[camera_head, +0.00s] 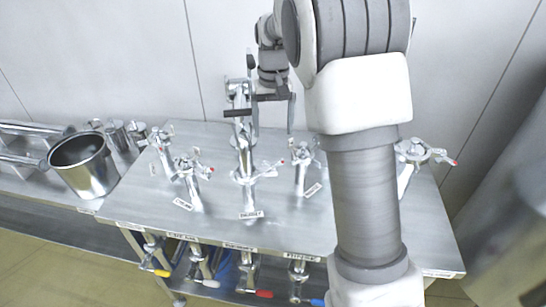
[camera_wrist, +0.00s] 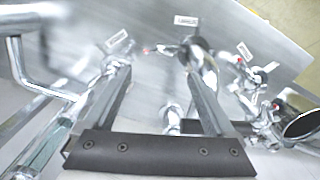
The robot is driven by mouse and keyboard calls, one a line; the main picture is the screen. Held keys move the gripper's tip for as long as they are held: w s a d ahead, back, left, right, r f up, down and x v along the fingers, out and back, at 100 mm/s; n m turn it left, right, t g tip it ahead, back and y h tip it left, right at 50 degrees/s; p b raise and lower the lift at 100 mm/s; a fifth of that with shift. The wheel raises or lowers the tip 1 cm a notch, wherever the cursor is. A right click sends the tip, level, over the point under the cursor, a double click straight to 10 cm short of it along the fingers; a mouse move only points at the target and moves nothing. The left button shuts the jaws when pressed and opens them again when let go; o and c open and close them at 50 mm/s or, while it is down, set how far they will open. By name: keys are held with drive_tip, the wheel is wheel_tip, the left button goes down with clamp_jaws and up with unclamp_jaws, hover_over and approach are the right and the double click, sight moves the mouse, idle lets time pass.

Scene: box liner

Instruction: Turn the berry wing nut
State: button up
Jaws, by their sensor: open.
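Several silver taps with winged handles stand on a metal table (camera_head: 215,215). One is at the left (camera_head: 190,172), one in the middle (camera_head: 246,178), one right of it (camera_head: 302,165), and another right of my arm (camera_head: 414,153). Some handles have small red tips. The small labels are unreadable, so I cannot tell which part is the berry wing nut. My gripper (camera_head: 268,100) is open and empty above the back of the table, near the tall middle tap. In the wrist view my open fingers (camera_wrist: 158,75) point towards the taps, one tap (camera_wrist: 200,62) beyond the right finger.
A steel pot (camera_head: 84,165) and several metal canisters (camera_head: 118,134) stand at the left. Below the front edge hang several valves with coloured levers, including yellow (camera_head: 162,272), red (camera_head: 264,293) and blue (camera_head: 317,302). A wall (camera_head: 120,60) is behind. The front tabletop strip is mostly clear.

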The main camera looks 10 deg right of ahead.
sight(273, 160)
wheel_tip(273, 160, down, 11)
drive_tip(key=shift+r, duration=0.2)
drive_tip(key=c, duration=1.1)
